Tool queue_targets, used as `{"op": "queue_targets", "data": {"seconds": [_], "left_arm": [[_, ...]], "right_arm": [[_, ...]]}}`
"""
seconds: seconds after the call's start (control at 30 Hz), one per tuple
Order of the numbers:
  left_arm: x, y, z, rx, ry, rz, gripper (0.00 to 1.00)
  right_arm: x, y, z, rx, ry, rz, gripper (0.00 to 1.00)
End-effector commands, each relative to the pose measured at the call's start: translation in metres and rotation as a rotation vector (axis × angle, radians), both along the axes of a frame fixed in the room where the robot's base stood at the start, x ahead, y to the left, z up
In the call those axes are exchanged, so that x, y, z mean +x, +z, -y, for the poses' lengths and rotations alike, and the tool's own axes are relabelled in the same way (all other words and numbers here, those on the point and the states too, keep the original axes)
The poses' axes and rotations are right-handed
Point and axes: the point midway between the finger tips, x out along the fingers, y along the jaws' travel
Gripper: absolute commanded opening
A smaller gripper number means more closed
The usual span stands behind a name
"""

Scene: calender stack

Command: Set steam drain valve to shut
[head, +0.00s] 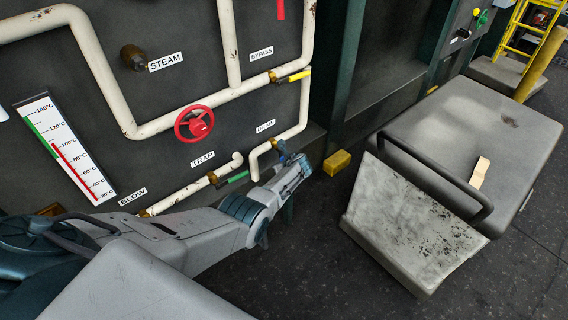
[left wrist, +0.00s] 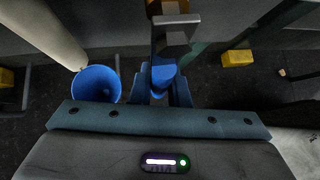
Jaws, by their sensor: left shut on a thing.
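The drain valve's blue lever (head: 281,148) is by the DRAIN label (head: 265,126), at the low end of a cream pipe on the dark panel. My left gripper (head: 290,162) reaches it from the lower left and hides much of it. In the left wrist view the blue lever (left wrist: 160,83) lies between the fingers of the left gripper (left wrist: 165,88), which are shut on it. A grey metal block (left wrist: 174,40) and brass valve body (left wrist: 170,7) show beyond it. The lever's exact angle to the pipe is hard to tell. My right gripper is out of view.
A red handwheel (head: 194,123), yellow bypass lever (head: 300,75) and green trap lever (head: 238,177) are close by. A blue open cup (left wrist: 97,85) is left of the gripper. A yellow block (head: 337,162) and a grey cart (head: 455,130) stand right. Dark floor lies between.

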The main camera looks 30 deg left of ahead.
Motion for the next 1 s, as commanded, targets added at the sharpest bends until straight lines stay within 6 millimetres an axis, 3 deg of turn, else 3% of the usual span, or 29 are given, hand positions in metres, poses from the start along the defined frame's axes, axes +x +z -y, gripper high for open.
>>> {"op": "queue_targets", "data": {"seconds": [0.77, 0.8, 0.9, 1.0], "left_arm": [[-0.005, -0.001, -0.003, 0.043, 0.0, -0.102, 0.0], [-0.005, -0.001, -0.003, 0.043, 0.0, -0.102, 0.19], [-0.005, -0.001, -0.003, 0.042, 0.0, -0.101, 0.37], [-0.005, -0.001, -0.003, 0.043, 0.0, -0.1, 0.37]], "right_arm": [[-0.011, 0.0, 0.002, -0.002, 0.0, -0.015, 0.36], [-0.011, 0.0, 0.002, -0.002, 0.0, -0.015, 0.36], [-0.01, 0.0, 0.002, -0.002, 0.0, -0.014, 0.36], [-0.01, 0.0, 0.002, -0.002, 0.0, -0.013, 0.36]]}}
